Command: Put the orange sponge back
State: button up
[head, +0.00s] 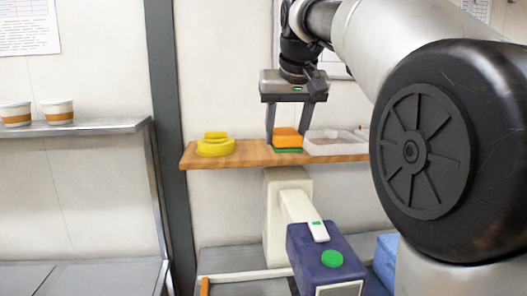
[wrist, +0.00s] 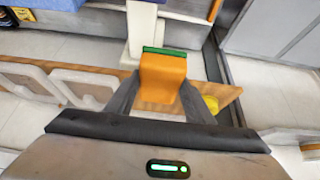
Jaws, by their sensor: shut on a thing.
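The orange sponge (head: 287,137) is a small orange block with a green layer on its underside. My gripper (head: 288,132) points down with one finger on each side of the sponge, shut on it. The sponge is at the height of the wooden shelf (head: 245,154); I cannot tell whether it rests on the board or is just above it. In the wrist view the sponge (wrist: 163,76) sits between the dark fingers, its green layer at the far edge. The wooden shelf (wrist: 232,97) shows beyond and below it.
A yellow round object (head: 215,147) lies on the shelf left of the sponge. A pale translucent tray (head: 336,146) stands close on its right. A dark blue box with a green disc (head: 331,259) is below. Paper cups (head: 57,112) stand on a metal shelf at left.

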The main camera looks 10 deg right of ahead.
jog(key=w+p, duration=1.1)
jog(key=w, duration=0.9)
jog(key=shift+s+f+b, duration=0.2)
jog(key=shift+f+b, duration=0.75)
jog(key=shift+f, duration=1.95)
jog(key=shift+w+f+p, duration=0.1)
jog(key=shift+p, duration=0.5)
jog(key=shift+w+f, duration=0.1)
jog(key=shift+f, duration=0.25)
jog(key=shift+f, duration=0.2)
jog(key=o, duration=1)
jog(key=shift+c, duration=0.2)
